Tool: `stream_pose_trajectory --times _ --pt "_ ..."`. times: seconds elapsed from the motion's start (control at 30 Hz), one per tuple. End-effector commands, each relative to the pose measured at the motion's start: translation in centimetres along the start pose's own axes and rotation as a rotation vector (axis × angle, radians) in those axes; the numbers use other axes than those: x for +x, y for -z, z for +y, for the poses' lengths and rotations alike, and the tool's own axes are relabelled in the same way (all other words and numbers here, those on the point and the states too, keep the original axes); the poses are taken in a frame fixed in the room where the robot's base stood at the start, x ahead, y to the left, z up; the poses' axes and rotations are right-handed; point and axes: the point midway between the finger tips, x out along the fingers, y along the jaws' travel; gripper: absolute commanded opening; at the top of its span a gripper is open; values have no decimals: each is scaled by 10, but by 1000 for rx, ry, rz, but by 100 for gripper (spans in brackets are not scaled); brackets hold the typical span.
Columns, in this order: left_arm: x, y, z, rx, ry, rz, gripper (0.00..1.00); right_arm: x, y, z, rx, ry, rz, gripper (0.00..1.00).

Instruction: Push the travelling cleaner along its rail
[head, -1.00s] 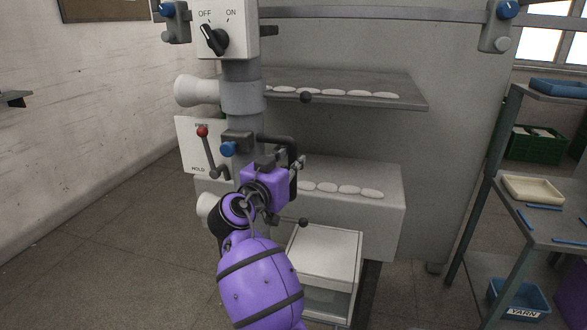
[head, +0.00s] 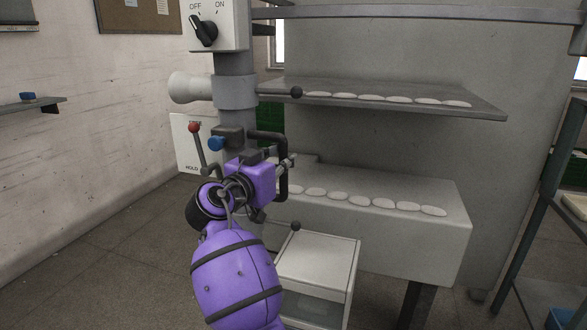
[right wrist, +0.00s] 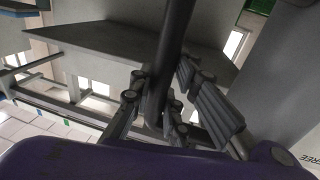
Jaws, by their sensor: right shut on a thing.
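The travelling cleaner is a grey upright trunk (head: 235,92) with a pale flared nozzle (head: 188,88), standing at the left end of the machine. It carries an OFF/ON switch box (head: 217,22) and a plate with a red-knobbed lever (head: 197,143). A black bracket-shaped push handle (head: 270,135) sticks out to its right. My right gripper (head: 286,163) is shut on the handle's upright bar. In the right wrist view the dark bar (right wrist: 174,40) passes between the fingers (right wrist: 160,100). My left gripper is out of view.
The rail (head: 400,13) runs across the top. Two machine shelves (head: 485,108) with rows of white pads lie right of the trunk. A white cabinet (head: 318,262) stands below, close to my arm. A grey rack (head: 545,200) is at the right. Open floor lies left.

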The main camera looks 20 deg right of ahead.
Motion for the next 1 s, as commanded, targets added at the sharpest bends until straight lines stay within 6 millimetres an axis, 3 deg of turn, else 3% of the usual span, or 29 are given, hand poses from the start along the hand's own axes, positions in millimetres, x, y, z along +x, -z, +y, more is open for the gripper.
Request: stream_pose_trajectory --times 0.27,0.67,0.7,0.83,1.0 --pt "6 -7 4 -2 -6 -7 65 -3 -4 -15 -3 -2 -5 0" --pt "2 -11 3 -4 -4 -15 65 -4 -3 -17 -2 -2 -6 0" --pt "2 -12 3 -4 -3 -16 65 -4 -3 -17 -2 -3 -6 17" --pt "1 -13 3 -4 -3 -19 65 -3 -2 -16 -2 -3 -5 34" --pt "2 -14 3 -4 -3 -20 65 -3 -2 -16 -1 -3 -3 36"
